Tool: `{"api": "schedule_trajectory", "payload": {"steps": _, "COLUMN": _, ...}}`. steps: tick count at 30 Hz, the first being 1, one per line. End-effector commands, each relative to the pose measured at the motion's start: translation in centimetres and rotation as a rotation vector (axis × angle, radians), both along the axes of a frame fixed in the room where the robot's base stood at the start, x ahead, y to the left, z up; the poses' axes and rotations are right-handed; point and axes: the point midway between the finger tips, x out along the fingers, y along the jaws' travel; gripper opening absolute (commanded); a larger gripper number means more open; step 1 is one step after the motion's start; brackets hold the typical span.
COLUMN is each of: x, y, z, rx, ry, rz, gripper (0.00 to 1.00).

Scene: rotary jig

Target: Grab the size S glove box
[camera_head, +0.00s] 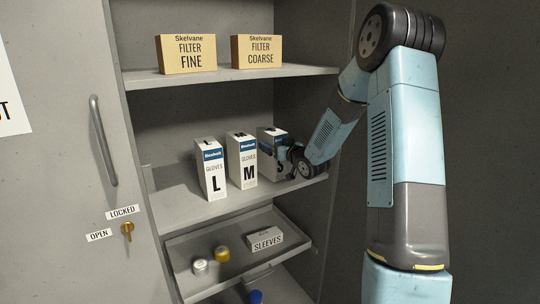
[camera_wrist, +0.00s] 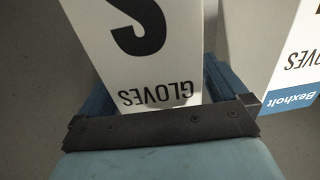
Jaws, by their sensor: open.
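The size S glove box (camera_head: 267,153) is a white upright carton with a blue band, at the right end of the middle shelf in the head view. My gripper (camera_head: 284,153) is at its front right and hides part of its front. In the wrist view the size S glove box (camera_wrist: 155,65) appears upside down, with a large S and "GLOVES". My gripper (camera_wrist: 148,70) is open there, with one blue finger on each side of the box. I cannot tell whether either finger touches it.
The size M (camera_head: 242,160) and size L (camera_head: 211,168) boxes stand to the left. Two filter boxes (camera_head: 186,53) sit on the shelf above. A sleeves box (camera_head: 264,239) and capped jars (camera_head: 222,253) are on the tray below. The cabinet door (camera_head: 70,150) stands at left.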

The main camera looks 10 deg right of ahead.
Motion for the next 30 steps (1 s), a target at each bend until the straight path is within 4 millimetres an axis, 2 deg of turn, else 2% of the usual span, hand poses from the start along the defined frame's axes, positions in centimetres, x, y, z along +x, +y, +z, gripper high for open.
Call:
{"api": "schedule_trajectory", "payload": {"steps": 3, "x": 0.70, "y": 0.30, "z": -0.03, "rx": 0.001, "ry": 0.001, "rz": 0.000, "gripper": 1.00}}
{"api": "schedule_trajectory", "payload": {"steps": 11, "x": 0.79, "y": 0.37, "z": 0.00, "rx": 0.000, "ry": 0.001, "rz": 0.000, "gripper": 0.98}}
{"api": "schedule_trajectory", "payload": {"steps": 30, "x": 0.76, "y": 0.43, "z": -0.01, "rx": 0.000, "ry": 0.001, "rz": 0.001, "gripper": 0.37}}
